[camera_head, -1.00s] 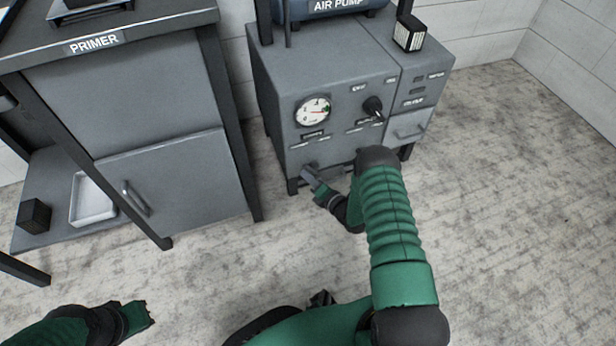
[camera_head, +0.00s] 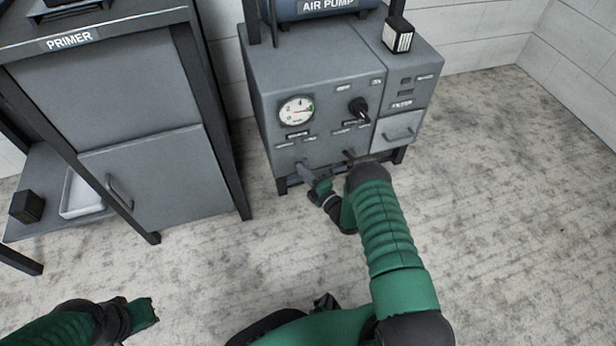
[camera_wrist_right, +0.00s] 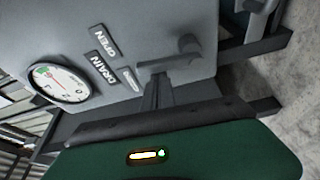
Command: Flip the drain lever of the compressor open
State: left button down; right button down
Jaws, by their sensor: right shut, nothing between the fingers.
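The compressor (camera_head: 330,82) is a grey cabinet with a white round gauge (camera_head: 296,110), under an air pump. In the right wrist view, its front carries DRAIN (camera_wrist_right: 103,72) and OPEN (camera_wrist_right: 103,40) labels. The grey drain lever (camera_wrist_right: 165,63) sticks out beside these labels. My right gripper (camera_head: 309,174) is shut and empty at the cabinet's lower front, close to the lever. In the wrist view its dark fingers (camera_wrist_right: 156,92) reach to the lever; I cannot tell whether they touch. My left gripper (camera_head: 147,312) is low at the left, away from the compressor; its jaws are unclear.
A black knob (camera_head: 359,110) and a drawer handle (camera_head: 400,134) are on the compressor's right side. My right forearm covers part of its lower front. The PRIMER cabinet (camera_head: 150,165) stands to the left. The floor (camera_head: 500,200) at right is clear.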

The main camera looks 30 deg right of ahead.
pick_arm(q)
jog(key=shift+s+a+f, duration=0.1)
jog(key=shift+a+f, duration=0.1)
jog(key=shift+f, duration=0.15)
pick_arm(e)
jog(key=d+m, duration=0.1)
jog(key=m, duration=0.1)
jog(key=d+m+t, duration=0.1)
jog(key=shift+s+d+m+h, duration=0.3)
jog(key=shift+m, duration=0.1)
pick_arm(q)
jog(key=shift+a, duration=0.1)
pick_arm(e)
jog(key=shift+s+d+f, duration=0.1)
jog(key=shift+d+f, duration=0.05)
jog(key=shift+d, duration=0.1)
